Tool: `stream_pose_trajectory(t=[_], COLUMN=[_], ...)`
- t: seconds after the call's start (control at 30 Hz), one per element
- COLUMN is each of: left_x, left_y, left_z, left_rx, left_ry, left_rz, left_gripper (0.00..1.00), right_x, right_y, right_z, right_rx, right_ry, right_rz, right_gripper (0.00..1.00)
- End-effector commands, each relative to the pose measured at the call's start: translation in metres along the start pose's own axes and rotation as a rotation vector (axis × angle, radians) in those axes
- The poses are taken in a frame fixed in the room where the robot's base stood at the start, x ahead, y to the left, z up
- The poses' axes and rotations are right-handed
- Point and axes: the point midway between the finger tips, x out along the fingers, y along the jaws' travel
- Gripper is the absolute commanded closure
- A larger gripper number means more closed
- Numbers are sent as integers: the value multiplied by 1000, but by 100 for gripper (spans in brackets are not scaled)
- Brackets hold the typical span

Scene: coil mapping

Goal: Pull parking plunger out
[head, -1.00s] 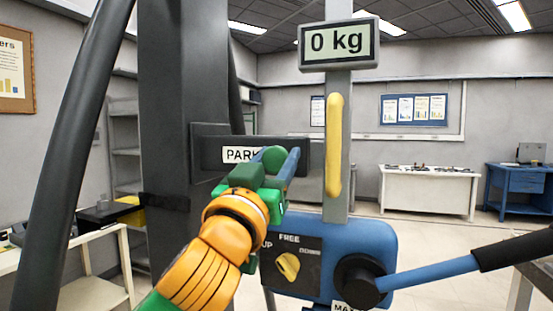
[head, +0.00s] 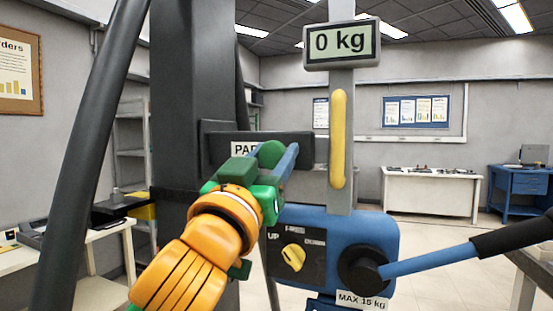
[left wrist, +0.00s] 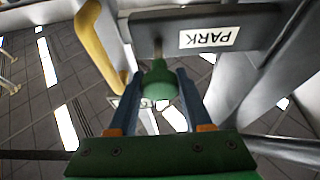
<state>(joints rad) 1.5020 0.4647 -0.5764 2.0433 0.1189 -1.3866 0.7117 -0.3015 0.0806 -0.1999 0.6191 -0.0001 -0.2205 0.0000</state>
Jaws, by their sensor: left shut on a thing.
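The parking plunger (head: 271,153) has a round green knob in front of the dark bar with the PARK label (head: 243,149). In the left wrist view the green knob (left wrist: 159,82) sits between my two blue fingers, with a thin stem running from it to the bar. My left gripper (head: 268,160) comes in from the lower left and is shut on the knob. The fingers partly hide the knob and the label in the head view. My right gripper is not in view.
Below is a blue housing (head: 335,235) with a yellow selector knob (head: 293,258) and a blue lever (head: 430,262) reaching right. A yellow vertical handle (head: 338,140) stands under the 0 kg display (head: 341,43). A dark column (head: 190,90) rises behind my arm.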

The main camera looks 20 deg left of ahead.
Motion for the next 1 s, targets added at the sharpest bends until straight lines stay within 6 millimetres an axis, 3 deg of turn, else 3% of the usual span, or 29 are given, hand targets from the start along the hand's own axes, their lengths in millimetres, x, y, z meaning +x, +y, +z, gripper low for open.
stream_pose_trajectory(t=[0.17, 0.2, 0.27, 0.3, 0.6, 0.8, 1.0], left_x=[0, 0, 0, 0, -4, -47, -71], left_y=[0, 0, 0, 0, 0, 1, 0], left_z=[1, 1, 1, 1, 2, 6, 2], left_rx=[0, 0, 0, 0, -1, -2, -1], left_ry=[-3, -2, -2, -2, 0, 5, 0], left_rz=[2, 1, 1, 1, 1, 4, 2], left_gripper=[100, 40, 24, 20, 20, 20, 20], right_x=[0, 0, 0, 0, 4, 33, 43], right_y=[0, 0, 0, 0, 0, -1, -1], right_z=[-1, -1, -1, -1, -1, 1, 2], right_rx=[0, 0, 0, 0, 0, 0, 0], right_ry=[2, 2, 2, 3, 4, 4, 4], right_rz=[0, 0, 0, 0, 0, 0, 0], right_gripper=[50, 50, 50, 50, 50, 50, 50])
